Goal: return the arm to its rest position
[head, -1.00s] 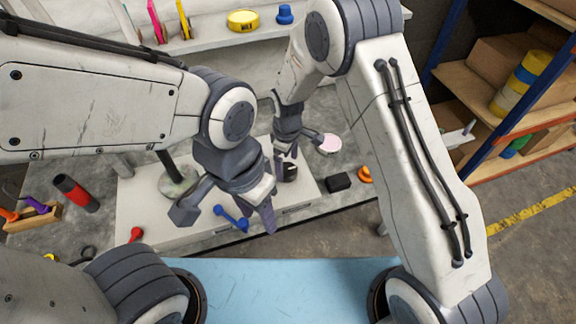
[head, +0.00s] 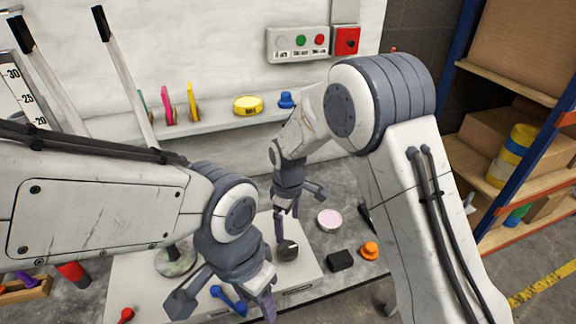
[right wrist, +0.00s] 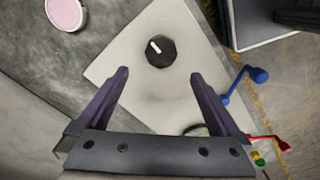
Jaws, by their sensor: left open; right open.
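My right gripper (head: 285,214) hangs over the back part of the bench, beside a black knob (head: 288,250) on a pale panel (head: 130,290). In the right wrist view its two fingers (right wrist: 156,88) are apart with nothing between them, and the knob (right wrist: 161,51) shows beyond the fingertips. My left gripper (head: 258,300) is lower and nearer, above the panel's front, by a blue lever (head: 228,299). It is open, and I see nothing held in it. The left arm partly hides the panel.
A pink-topped round tin (head: 330,219), a black block (head: 340,261) and an orange knob (head: 369,251) stand right of the panel. A back shelf (head: 220,120) holds a yellow tin (head: 248,105) and a blue piece (head: 287,100). A shelving rack (head: 515,165) stands at right.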

